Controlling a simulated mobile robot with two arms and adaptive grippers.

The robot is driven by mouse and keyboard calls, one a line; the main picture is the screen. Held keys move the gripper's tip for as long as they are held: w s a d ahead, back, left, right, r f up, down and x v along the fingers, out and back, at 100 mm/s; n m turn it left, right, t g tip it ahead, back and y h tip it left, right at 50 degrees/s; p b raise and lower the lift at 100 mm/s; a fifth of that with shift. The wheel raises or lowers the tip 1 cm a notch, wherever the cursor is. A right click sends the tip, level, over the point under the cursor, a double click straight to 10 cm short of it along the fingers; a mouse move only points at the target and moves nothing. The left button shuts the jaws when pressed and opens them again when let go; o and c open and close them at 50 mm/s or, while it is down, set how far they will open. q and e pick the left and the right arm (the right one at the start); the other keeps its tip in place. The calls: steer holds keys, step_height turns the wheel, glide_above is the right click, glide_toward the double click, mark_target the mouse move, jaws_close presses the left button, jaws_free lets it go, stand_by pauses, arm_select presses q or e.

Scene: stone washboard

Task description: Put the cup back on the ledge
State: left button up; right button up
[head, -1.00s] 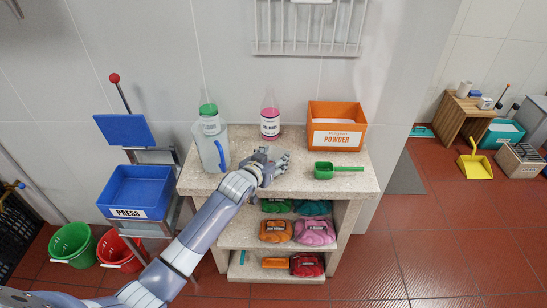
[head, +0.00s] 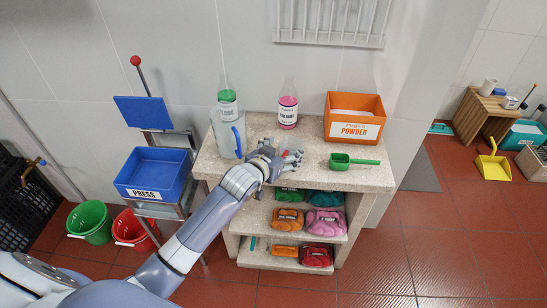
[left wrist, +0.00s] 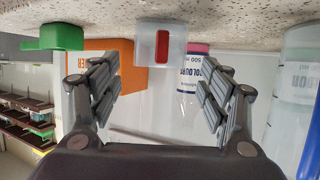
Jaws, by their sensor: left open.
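In the left wrist view, which looks upside down, a small clear cup (left wrist: 145,45) with a red upright strip facing me stands on the speckled stone top (left wrist: 230,15). It lies ahead between my open left fingers (left wrist: 160,95), apart from both. In the head view my left gripper (head: 286,160) is low over the front middle of the stone top (head: 310,178), fingers spread and empty. I cannot single out the ledge. My right gripper is not in view.
A clear jug with a blue handle (head: 224,136) stands left of my gripper. An orange powder box (head: 354,105) and green scoop (head: 342,162) are to the right. Coloured bundles fill the shelves below.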

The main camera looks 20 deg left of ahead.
arm_select(q)
steer(key=v, duration=0.7)
steer(key=shift+s, duration=0.1)
steer(key=s+f+g, duration=0.3)
steer(key=s+f, duration=0.1)
steer(key=s, duration=0.6)
steer(key=s+f+g+y, duration=0.1)
steer(key=s+f+g, duration=0.3)
steer(key=s, duration=0.7)
steer(key=s+f+g, duration=0.3)
steer(key=s+f, duration=0.1)
steer(key=s, duration=0.6)
step_height(320, 180, down, 26)
steer(key=s+m+g, duration=0.1)
steer(key=s+a+f+g, duration=0.1)
steer(key=s+a+f, duration=0.1)
steer(key=s+f, duration=1.4)
steer(key=shift+s, duration=0.55)
